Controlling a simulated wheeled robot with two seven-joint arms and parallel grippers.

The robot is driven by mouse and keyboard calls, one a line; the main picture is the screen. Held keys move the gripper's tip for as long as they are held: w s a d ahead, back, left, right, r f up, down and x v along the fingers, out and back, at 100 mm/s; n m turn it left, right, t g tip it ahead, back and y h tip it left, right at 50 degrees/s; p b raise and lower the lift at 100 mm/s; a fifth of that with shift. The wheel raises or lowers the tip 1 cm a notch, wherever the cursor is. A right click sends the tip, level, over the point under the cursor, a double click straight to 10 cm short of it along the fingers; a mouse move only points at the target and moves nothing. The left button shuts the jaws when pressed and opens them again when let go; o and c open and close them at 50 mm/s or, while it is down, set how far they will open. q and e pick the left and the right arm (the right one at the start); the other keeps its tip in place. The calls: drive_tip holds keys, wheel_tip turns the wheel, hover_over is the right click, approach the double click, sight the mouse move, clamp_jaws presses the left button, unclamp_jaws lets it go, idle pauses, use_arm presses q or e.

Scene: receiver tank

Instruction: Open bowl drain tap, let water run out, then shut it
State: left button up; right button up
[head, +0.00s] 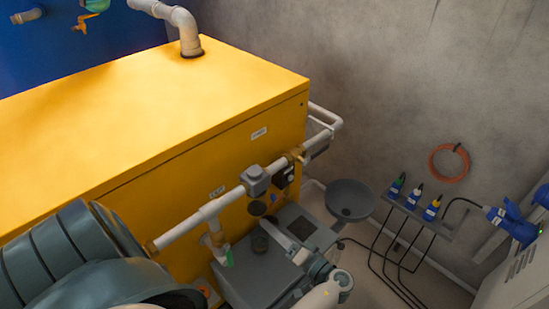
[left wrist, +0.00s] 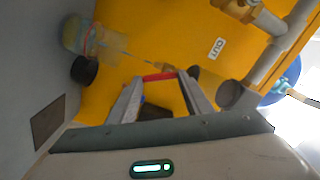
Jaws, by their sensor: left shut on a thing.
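My left gripper (head: 272,226) is by the yellow tank's side, below the white pipe run. In the left wrist view the two fingers (left wrist: 160,82) are shut on a small red handle, seen as a red bar (left wrist: 160,76) between the tips. I take it for the drain tap's handle; whether the tap is open cannot be told. A clear vessel (left wrist: 88,38) with a red line round it is at the upper left of the wrist view. In the head view the grey filter head (head: 255,180) is on the pipe; the bowl below is not clearly seen. My right gripper is not identifiable.
The yellow tank (head: 150,95) fills the left. A grey box (head: 245,280) stands below the pipe. A green-handled valve (head: 228,256) hangs nearby. A dark round basin (head: 350,200) and a rack (head: 415,210) of coloured fittings stand to the right. An orange hose (head: 433,163) hangs on the wall.

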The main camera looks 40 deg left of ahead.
idle(0.4)
use_arm(q)
drive_tip(key=o, duration=1.1)
drive_tip(key=shift+c, duration=0.2)
use_arm(e)
drive_tip(key=shift+w+a+r, duration=0.1)
drive_tip(key=shift+w, duration=0.15)
drive_tip(key=shift+w, duration=0.1)
